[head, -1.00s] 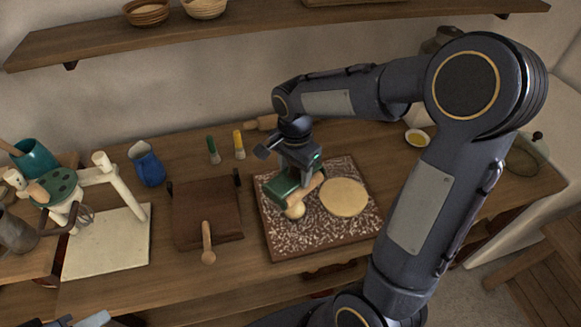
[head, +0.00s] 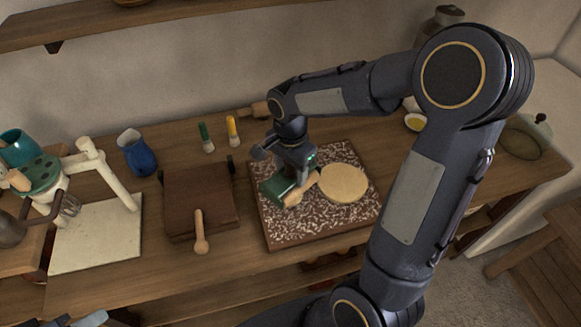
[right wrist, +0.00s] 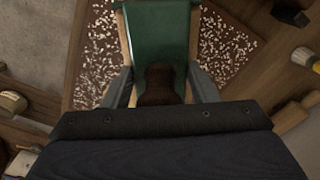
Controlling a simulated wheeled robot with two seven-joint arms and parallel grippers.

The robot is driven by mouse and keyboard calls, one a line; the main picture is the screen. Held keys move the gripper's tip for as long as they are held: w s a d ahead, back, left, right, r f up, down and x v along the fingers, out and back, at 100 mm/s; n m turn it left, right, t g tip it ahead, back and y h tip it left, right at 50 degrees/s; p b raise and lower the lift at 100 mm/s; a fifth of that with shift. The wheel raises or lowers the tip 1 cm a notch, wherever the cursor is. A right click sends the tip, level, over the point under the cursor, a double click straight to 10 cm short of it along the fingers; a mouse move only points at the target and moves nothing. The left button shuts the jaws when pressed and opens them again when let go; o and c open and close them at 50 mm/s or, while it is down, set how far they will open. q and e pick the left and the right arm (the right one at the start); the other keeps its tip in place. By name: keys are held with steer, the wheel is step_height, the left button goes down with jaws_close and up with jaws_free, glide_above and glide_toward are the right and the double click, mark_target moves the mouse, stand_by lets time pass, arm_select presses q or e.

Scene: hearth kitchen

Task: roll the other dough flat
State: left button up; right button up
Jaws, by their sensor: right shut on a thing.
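My right gripper (head: 297,168) is shut on a green tool with a pale wooden roller (head: 281,188), over the left half of a brown, flour-dusted board (head: 325,228). The green tool also shows between the fingers in the right wrist view (right wrist: 158,35). A flat round dough (head: 344,184) lies on the board's right half, close beside the tool. The other dough is hidden now, apparently under the tool; I cannot tell its shape. Grey parts at the bottom left edge look like my left gripper (head: 74,321), mostly cut off.
A brown press with a wooden handle (head: 200,238) stands left of the board. Behind are a green brush (head: 205,137), a yellow brush (head: 233,131), a rolling pin (head: 256,110) and a blue jug (head: 137,153). A small yellow bowl (head: 415,122) stands back right.

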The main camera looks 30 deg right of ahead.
steer(key=shift+f+b, duration=0.75)
stand_by(0.5)
